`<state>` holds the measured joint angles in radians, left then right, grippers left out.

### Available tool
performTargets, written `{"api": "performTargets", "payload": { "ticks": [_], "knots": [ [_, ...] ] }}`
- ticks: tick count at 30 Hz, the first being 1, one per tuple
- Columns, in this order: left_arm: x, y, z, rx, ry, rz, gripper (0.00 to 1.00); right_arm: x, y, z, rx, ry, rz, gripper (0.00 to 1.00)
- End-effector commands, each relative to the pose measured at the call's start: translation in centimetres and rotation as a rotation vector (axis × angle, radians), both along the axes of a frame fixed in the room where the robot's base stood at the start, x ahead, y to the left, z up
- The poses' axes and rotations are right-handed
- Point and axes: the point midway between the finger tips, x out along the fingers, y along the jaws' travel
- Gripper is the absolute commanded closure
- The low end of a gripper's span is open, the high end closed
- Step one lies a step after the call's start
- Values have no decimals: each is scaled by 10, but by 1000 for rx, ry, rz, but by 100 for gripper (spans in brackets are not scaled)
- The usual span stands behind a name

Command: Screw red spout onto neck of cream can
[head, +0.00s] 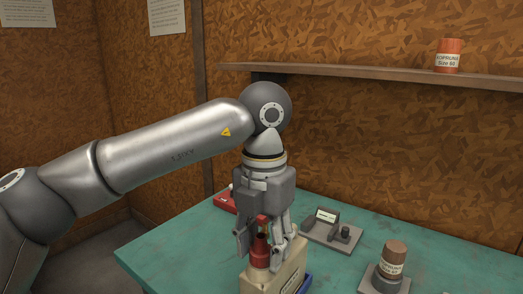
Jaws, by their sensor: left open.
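The cream can (289,272) stands on the green table at the lower edge of the head view, its lower part cut off by the frame. The red spout (260,253) is at the can's top, upright over the neck. Whether it is seated on the thread cannot be seen. My left gripper (261,254) points down from above, with its fingers open on either side of the spout. A gap shows at the left finger; contact at the right one is unclear. My right gripper is not in view.
A grey block fixture (330,229) stands behind the can. A brown-capped labelled container (393,260) sits on a grey base to the right. A red object (224,201) lies behind my gripper, and a blue item (305,285) beside the can. A shelf (380,75) holds another container (448,55).

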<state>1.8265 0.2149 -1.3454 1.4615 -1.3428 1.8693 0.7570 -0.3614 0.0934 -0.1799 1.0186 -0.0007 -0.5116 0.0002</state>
Motion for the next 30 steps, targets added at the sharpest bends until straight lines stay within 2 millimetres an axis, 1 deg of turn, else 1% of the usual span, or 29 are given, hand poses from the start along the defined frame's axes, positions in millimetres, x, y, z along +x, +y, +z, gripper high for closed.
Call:
{"api": "performTargets", "payload": {
  "ticks": [2,9,14,30],
  "knots": [
    [0,0,0,0,0,0,57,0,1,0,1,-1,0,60],
    [0,0,0,0,0,0,87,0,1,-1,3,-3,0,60],
    [0,0,0,0,0,-15,87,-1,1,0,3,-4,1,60],
    [-1,0,0,0,1,-205,87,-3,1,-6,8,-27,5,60]
  ]
}}
